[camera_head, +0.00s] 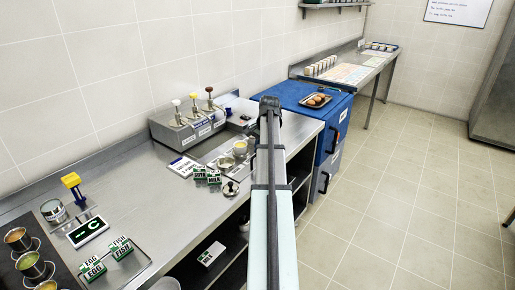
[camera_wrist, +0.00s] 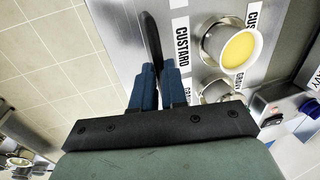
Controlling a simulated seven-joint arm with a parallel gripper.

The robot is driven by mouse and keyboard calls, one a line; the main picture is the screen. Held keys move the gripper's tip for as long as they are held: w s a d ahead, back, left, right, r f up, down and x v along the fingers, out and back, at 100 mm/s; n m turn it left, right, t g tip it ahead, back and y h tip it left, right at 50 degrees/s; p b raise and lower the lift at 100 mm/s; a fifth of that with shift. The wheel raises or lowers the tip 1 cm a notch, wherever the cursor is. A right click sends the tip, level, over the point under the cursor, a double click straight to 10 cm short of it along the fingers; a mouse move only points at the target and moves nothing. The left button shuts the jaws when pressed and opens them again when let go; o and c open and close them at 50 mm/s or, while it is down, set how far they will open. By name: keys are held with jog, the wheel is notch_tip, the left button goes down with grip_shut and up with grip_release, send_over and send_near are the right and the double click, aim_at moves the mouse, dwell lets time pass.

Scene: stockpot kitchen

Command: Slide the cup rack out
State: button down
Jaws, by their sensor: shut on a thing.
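The cup rack (camera_wrist: 205,95) is a grey metal plate with printed labels, one reading CUSTARD, in the wrist view. My gripper (camera_wrist: 158,68) has blue fingers closed on a dark handle (camera_wrist: 153,35) at the rack's left edge. In the head view the yellow-filled cup (camera_head: 240,147) shows on the counter left of my arm. My arm hides the fingers and handle there.
Green-labelled blocks (camera_head: 207,176) and a metal lidded item (camera_head: 231,188) stand on the steel counter (camera_head: 150,200) close by. A pump dispenser (camera_head: 190,125) is at the wall. A blue cabinet (camera_head: 330,125) with a tray stands beyond. The tiled floor at right is clear.

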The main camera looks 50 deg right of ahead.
jog(key=shift+d+r, duration=0.1)
jog(key=c, duration=1.2)
grip_release()
jog(key=shift+o, duration=0.2)
notch_tip(320, 180, up, 14)
jog(key=s, duration=0.2)
jog(key=shift+s+f, duration=0.25)
jog(key=shift+s, duration=0.1)
